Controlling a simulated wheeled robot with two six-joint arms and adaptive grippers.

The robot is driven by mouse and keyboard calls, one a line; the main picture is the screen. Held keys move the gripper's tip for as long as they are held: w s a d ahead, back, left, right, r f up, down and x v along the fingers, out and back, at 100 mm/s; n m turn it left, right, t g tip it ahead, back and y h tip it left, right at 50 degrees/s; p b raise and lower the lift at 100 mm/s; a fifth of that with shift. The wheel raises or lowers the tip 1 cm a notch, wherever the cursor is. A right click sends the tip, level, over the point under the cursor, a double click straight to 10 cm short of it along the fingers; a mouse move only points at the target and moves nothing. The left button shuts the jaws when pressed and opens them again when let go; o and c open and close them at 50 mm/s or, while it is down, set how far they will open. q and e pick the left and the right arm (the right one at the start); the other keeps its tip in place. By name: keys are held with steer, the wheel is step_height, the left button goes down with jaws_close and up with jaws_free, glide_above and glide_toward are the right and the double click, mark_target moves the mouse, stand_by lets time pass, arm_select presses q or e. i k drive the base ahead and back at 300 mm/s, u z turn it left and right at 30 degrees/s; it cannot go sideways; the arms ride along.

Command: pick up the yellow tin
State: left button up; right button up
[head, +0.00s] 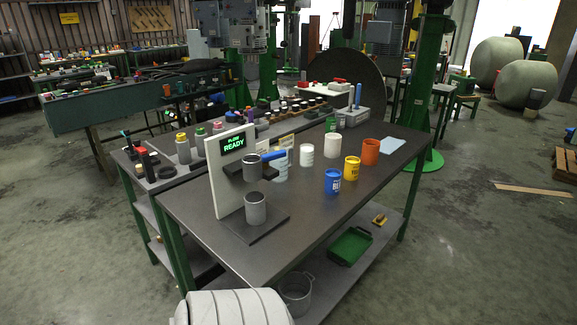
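The yellow tin (352,169) stands upright on the dark tabletop (310,215), right of its middle. The blue tin (332,182) stands just to its left and nearer, and the orange tin (370,152) stands to its right and a little farther back. The yellow tin's front is unobstructed. Neither of my grippers shows in the head view. A white ribbed part at the bottom edge may be my own arm.
A white stand with a green-lit "READY" display (232,144) and grey cups (255,208) is on the table's left. A green tray (351,246) and a grey pot (297,292) sit below.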

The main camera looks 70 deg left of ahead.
mark_target(352, 168)
steer(key=u, duration=0.15)
steer(key=i, duration=1.25)
steer(key=u, duration=3.25)
steer(key=i, duration=1)
